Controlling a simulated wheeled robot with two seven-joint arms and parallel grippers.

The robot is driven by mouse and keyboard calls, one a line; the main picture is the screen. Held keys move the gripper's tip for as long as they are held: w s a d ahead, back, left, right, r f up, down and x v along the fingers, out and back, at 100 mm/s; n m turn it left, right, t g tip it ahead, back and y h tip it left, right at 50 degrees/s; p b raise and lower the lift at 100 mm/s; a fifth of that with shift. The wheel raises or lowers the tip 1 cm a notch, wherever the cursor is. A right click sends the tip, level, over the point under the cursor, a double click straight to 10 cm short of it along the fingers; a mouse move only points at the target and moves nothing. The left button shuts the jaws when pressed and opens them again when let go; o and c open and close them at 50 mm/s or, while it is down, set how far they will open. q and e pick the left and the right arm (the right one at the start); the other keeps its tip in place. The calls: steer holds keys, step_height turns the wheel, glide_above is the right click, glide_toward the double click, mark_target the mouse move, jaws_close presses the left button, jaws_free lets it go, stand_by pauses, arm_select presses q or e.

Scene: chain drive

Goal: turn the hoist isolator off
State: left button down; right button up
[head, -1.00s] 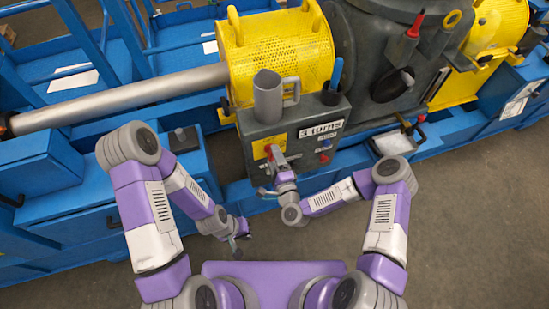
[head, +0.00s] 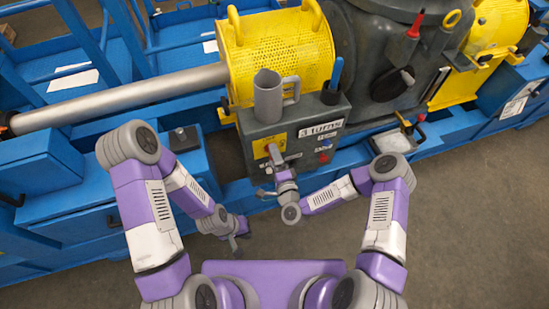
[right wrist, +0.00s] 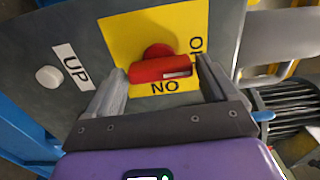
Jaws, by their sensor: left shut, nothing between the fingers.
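The hoist isolator is a red handle (right wrist: 160,70) on a yellow plate (right wrist: 125,35), on the front of a grey control box (head: 250,130). In the right wrist view the plate's ON lettering appears upside down below the handle, and part of another word shows at its right. The handle lies roughly crosswise, a pale mark near its right end. My right gripper (right wrist: 160,92) is open, one finger on each side of the handle; I cannot tell whether they touch it. My left gripper (head: 238,240) is shut and empty, low in front of the blue base.
A grey jug (head: 268,98) and a dark cup (head: 331,94) with a blue-handled tool stand on the box. A white button (right wrist: 48,77) beside an UP label is near the isolator. A red button (head: 324,158) is on the box's right side. Open floor lies in front.

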steer(key=shift+o, duration=0.9)
steer(key=shift+s, duration=0.1)
steer(key=p+v, duration=0.1)
steer(key=v, duration=0.6)
steer(key=shift+s, duration=0.15)
